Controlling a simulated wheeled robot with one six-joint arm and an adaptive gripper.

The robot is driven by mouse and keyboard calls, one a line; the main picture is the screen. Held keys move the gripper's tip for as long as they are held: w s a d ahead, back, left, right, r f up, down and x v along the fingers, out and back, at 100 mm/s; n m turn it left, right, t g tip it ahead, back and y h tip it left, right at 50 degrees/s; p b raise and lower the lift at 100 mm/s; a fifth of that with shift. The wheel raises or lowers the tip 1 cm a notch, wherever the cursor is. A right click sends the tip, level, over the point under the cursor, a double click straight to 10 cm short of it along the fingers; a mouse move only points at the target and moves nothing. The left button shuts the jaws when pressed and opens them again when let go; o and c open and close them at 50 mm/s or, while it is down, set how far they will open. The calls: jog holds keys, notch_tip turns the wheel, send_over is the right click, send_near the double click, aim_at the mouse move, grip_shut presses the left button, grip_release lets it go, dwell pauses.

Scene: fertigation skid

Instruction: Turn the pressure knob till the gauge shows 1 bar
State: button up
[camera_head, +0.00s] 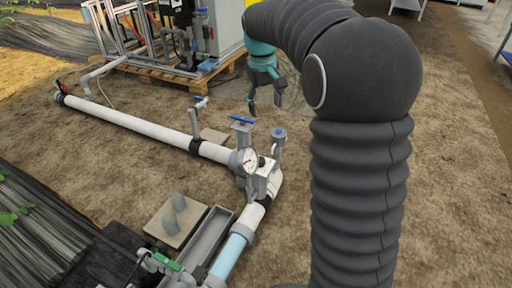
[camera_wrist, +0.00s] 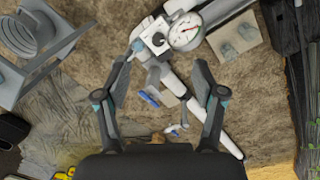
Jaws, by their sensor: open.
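The round white pressure gauge (camera_head: 249,160) sits on the pipe fitting near the pipe's bend; it also shows at the top of the wrist view (camera_wrist: 186,32). A red mark shows on its dial, but the reading is too small to tell. Beside it stand a blue T-shaped handle (camera_head: 242,120) and a grey round-topped part with blue on it (camera_head: 278,134). I cannot tell for sure which is the pressure knob. My gripper (camera_head: 265,104) is open and empty, above and behind the fitting. In the wrist view its fingers (camera_wrist: 161,75) are spread apart, touching nothing visible.
A white pipe (camera_head: 135,122) runs back left, with a smaller blue-handled valve (camera_head: 200,102) on it. A pale slab with two grey pieces (camera_head: 175,220) lies at the front left. A framed skid on a wooden pallet (camera_head: 185,77) stands behind. Bare ground lies to the right.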

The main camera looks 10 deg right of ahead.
jog(key=w+a+f+n+g+p, duration=0.1)
jog(key=w+f+g+p, duration=0.15)
jog(key=w+f, duration=0.7)
jog(key=n+g+h+p, duration=0.1)
jog(key=g+p, duration=0.1)
send_near(260, 159)
jog(key=shift+t, duration=0.25)
jog(key=x, duration=0.9)
jog(key=shift+s, duration=0.3)
jog(key=c, duration=1.1)
